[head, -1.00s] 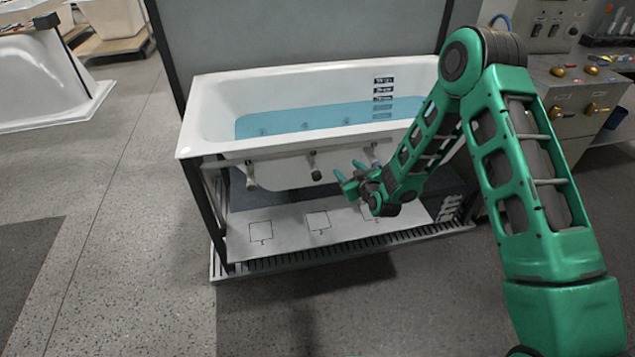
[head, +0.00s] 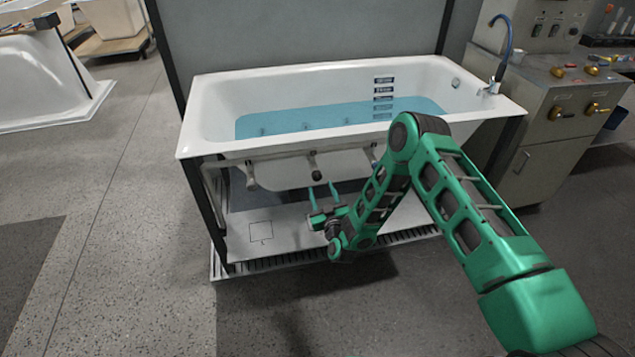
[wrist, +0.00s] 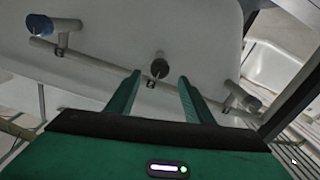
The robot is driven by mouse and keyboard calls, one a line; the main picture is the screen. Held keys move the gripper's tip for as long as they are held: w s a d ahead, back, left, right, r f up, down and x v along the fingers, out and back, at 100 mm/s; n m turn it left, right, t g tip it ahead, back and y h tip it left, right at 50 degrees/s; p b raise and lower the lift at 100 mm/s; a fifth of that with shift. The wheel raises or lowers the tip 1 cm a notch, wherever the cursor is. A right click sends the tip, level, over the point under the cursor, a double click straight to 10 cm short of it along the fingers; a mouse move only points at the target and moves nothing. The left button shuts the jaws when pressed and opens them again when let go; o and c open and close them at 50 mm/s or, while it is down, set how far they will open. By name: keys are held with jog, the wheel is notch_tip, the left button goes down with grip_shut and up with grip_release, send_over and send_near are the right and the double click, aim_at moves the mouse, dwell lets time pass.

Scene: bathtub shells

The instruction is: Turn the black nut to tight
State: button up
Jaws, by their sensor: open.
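The black nut (head: 317,175) is on the middle stub of the pipework along the tub's front side. It also shows in the wrist view (wrist: 159,67), beyond my fingertips and between their lines. My gripper (head: 322,188) is open, its two green fingers pointing up toward the nut from just below and in front. In the wrist view my gripper (wrist: 160,78) has nothing between its fingers. Contact with the nut does not show. A blue nut (wrist: 39,25) is on the stub at the left of the wrist view. A grey end piece (wrist: 252,103) is at the right.
The white bathtub (head: 200,110) holds blue water and stands on a dark frame (head: 207,213). A pipe (wrist: 90,68) runs across beneath the nuts in the wrist view. A white board (head: 245,220) with drawn squares lies below. Open floor is in front.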

aim_at(317, 178)
jog(key=shift+x, duration=2.95)
jog(key=shift+a, duration=0.1)
jog(key=c, duration=1)
